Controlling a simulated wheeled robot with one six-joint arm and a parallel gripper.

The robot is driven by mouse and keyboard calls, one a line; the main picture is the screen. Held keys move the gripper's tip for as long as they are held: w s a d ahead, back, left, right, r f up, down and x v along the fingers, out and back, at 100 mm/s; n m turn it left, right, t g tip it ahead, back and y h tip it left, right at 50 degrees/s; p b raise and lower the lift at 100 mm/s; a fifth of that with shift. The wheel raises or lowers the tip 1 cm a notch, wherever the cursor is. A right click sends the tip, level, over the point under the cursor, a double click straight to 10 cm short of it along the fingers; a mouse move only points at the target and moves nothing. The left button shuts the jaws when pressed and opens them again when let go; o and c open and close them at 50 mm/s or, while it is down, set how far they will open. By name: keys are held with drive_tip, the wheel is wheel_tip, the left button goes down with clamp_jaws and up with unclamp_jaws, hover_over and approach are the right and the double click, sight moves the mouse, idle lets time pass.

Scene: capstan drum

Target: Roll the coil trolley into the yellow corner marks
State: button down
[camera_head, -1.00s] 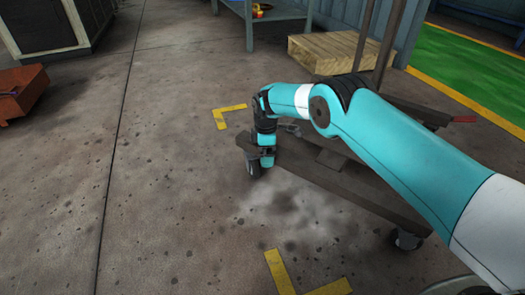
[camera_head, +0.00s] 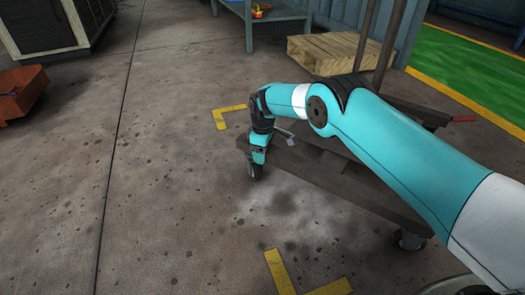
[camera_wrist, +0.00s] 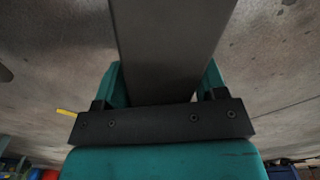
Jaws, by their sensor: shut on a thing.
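The coil trolley (camera_head: 345,181) is a low, dark frame on casters with upright posts at its far right side. One yellow corner mark (camera_head: 230,110) lies just behind the trolley's left end. Another yellow corner mark (camera_head: 283,275) lies in front of it, apart from the frame. My gripper (camera_head: 257,153) is at the trolley's left end, pointing down. In the wrist view, its teal fingers are shut on a dark grey bar (camera_wrist: 170,45) of the trolley. My arm hides part of the deck.
A wooden pallet (camera_head: 325,54) lies behind the trolley, near a blue-grey bench (camera_head: 280,22). An orange-brown box (camera_head: 20,92) is at far left. A green floor area (camera_head: 470,70) with a yellow border is at right. The floor left of the trolley is clear.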

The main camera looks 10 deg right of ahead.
drive_tip(key=shift+a+r, duration=0.1)
drive_tip(key=shift+r, duration=0.15)
drive_tip(key=shift+c, duration=0.9)
unclamp_jaws()
drive_tip(key=shift+o, duration=0.4)
drive_tip(key=shift+f, duration=0.15)
wheel_tip(320, 180, up, 14)
drive_tip(key=p, duration=1)
drive_tip(key=shift+d, duration=0.2)
